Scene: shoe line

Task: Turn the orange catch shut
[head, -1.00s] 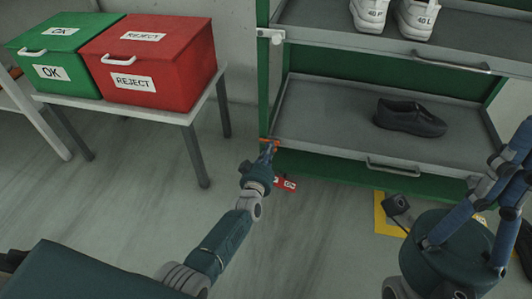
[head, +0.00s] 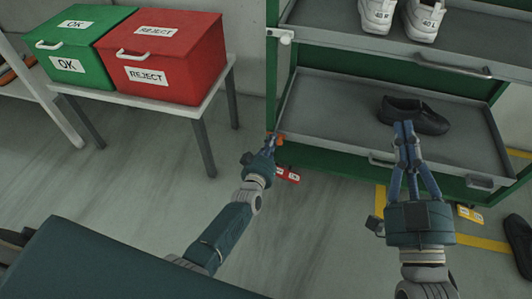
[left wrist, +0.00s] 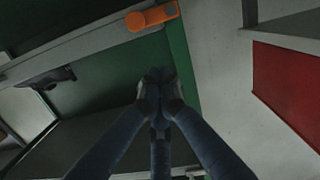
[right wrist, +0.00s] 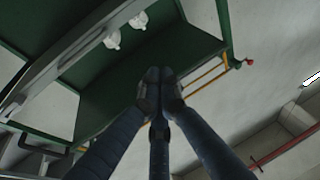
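The orange catch (head: 280,140) is at the left front corner of the rack's lower drawer, partly hidden by my left gripper (head: 272,139). In the left wrist view the catch (left wrist: 152,17) is a short orange bar near the end of the grey drawer edge, beyond the fingertips. The left fingers (left wrist: 158,80) are together with nothing between them; I cannot tell whether they touch the catch. My right gripper (head: 404,127) points up in front of the lower drawer (head: 330,110), its fingers together and empty, overlapping the black shoe in the picture.
A black shoe (head: 425,118) lies in the lower drawer. White shoes (head: 377,14) stand on the upper drawer (head: 340,40), with a pale catch (head: 286,37) at its corner. Green OK (head: 68,45) and red REJECT (head: 172,50) boxes stand on a table at left. A red tag (head: 287,174) hangs below.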

